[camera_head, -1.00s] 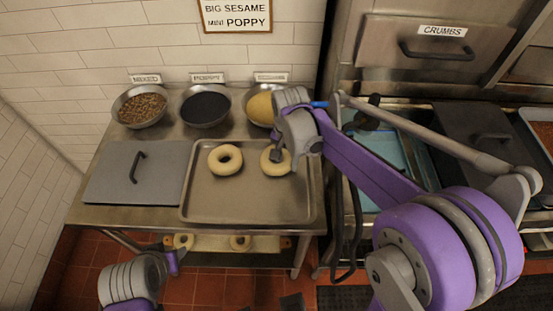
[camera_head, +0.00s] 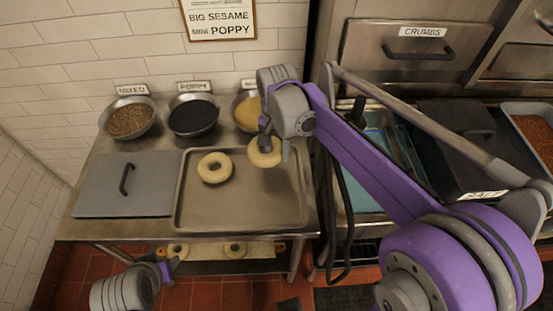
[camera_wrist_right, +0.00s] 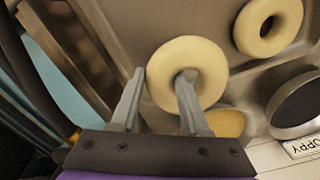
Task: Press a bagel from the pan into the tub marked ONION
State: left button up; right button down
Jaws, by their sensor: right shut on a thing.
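My right gripper (camera_head: 274,150) is shut on a pale bagel (camera_head: 260,157); in the right wrist view one finger passes through the hole of this bagel (camera_wrist_right: 160,60) and the other is outside its ring. The bagel looks raised above the pan (camera_head: 240,218). A second bagel (camera_head: 215,167) lies in the pan. Behind stand a tub marked MIXED (camera_head: 129,119), a dark tub marked POPPY (camera_head: 193,117) and a tub with yellow contents (camera_head: 247,112), its label hidden by my arm. I read no ONION label. My left gripper (camera_head: 172,265) is low at the left, jaws unclear.
A grey lid (camera_head: 123,186) with a handle lies left of the pan. To the right are a dark lidded container (camera_head: 455,135), a reddish-filled pan (camera_head: 537,135) and a drawer marked CRUMBS (camera_head: 395,50).

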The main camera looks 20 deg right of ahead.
jog(key=shift+r, duration=1.4)
